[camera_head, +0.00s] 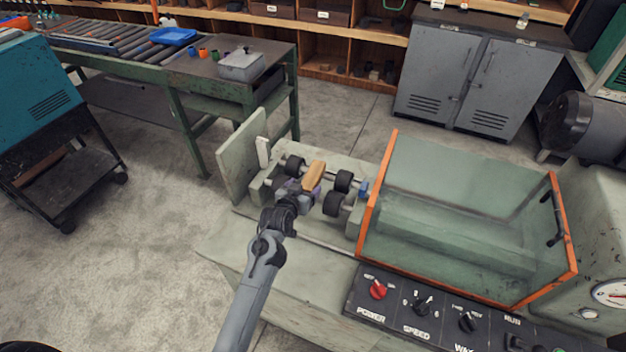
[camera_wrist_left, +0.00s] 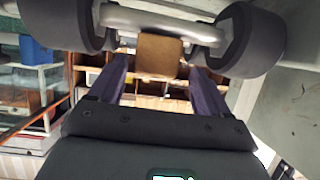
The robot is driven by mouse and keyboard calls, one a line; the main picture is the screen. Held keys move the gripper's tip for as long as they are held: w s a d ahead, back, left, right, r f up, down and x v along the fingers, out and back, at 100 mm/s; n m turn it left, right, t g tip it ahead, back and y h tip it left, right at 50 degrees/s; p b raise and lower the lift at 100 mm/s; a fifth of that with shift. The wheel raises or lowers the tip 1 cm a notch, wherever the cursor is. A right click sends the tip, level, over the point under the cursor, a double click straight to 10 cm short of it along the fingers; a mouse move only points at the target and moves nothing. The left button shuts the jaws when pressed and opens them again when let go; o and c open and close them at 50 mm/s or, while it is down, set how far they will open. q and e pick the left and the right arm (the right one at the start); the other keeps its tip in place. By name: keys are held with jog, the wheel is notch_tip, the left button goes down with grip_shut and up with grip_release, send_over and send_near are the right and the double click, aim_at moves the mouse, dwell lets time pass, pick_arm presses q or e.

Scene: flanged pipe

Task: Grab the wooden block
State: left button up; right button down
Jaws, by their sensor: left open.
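The wooden block (camera_head: 315,175) is light brown and sits among the dark rollers on the machine bed. My left gripper (camera_head: 305,190) is right at its near end, partly hidden by my wrist in the head view. In the left wrist view, the block (camera_wrist_left: 160,56) shows end-on between the two purple fingers of my left gripper (camera_wrist_left: 161,78). Gaps show on both sides, so the fingers are open and not closed on it. How deep the block lies between them I cannot tell. My right gripper is not in view.
Dark rollers (camera_head: 343,181) and a metal bar (camera_wrist_left: 160,24) lie close around the block. A clear orange-edged cover (camera_head: 460,220) stands to the right, above a control panel (camera_head: 420,305). An upright plate (camera_head: 243,155) stands to the left. A green bench (camera_head: 185,75) is behind.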

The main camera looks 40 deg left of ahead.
aim_at(311, 182)
pick_arm(q)
jog(key=shift+d+b+x, duration=0.1)
jog(key=shift+b+x, duration=0.2)
jog(key=shift+x, duration=1.1)
jog(key=shift+d+b+x, duration=0.15)
jog(key=shift+b+x, duration=0.1)
jog(key=shift+x, duration=1.15)
jog(key=shift+r, duration=0.1)
jog(key=c, duration=1.1)
